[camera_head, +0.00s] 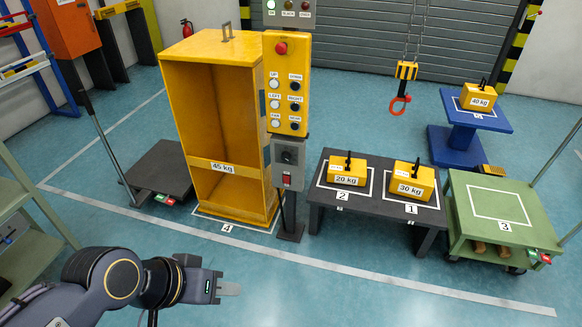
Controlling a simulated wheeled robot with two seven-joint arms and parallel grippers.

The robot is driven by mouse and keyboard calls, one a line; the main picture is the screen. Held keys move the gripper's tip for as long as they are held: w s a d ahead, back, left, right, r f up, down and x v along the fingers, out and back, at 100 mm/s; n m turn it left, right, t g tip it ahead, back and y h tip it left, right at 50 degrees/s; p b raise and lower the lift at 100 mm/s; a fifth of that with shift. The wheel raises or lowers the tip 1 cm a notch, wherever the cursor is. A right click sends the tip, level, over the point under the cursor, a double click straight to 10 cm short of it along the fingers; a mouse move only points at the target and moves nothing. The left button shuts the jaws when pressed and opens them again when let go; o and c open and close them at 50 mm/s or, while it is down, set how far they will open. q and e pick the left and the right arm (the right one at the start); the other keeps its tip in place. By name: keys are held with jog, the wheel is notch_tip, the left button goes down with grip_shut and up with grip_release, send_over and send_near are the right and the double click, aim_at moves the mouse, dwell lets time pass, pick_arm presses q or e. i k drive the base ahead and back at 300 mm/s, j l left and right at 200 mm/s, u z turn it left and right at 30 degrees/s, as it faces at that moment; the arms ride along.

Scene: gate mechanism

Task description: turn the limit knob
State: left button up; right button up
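A black round knob (288,157) sits on a small grey box under the yellow control panel (286,85); it appears to be the limit knob, though its label is too small to read. A red switch (287,179) is below it on the same box. My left gripper (229,289) is at the lower left, pointing right, well below and left of the knob and apart from it. I see it side-on, so I cannot tell whether its fingers are open or shut. Nothing shows in it. My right gripper is out of view.
A yellow 45 kg frame (221,167) stands left of the panel post. A dark table (378,203) with the 20 kg (345,171) and 30 kg (412,181) weights stands right of it. A red hook (400,104) hangs behind. The floor in front is clear.

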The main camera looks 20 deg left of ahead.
aim_at(286, 155)
jog(key=i+l, duration=0.2)
jog(key=i, duration=0.25)
jog(key=i+l+u, duration=0.1)
jog(key=i, duration=0.4)
jog(key=i+l, duration=0.25)
jog(key=i, duration=0.2)
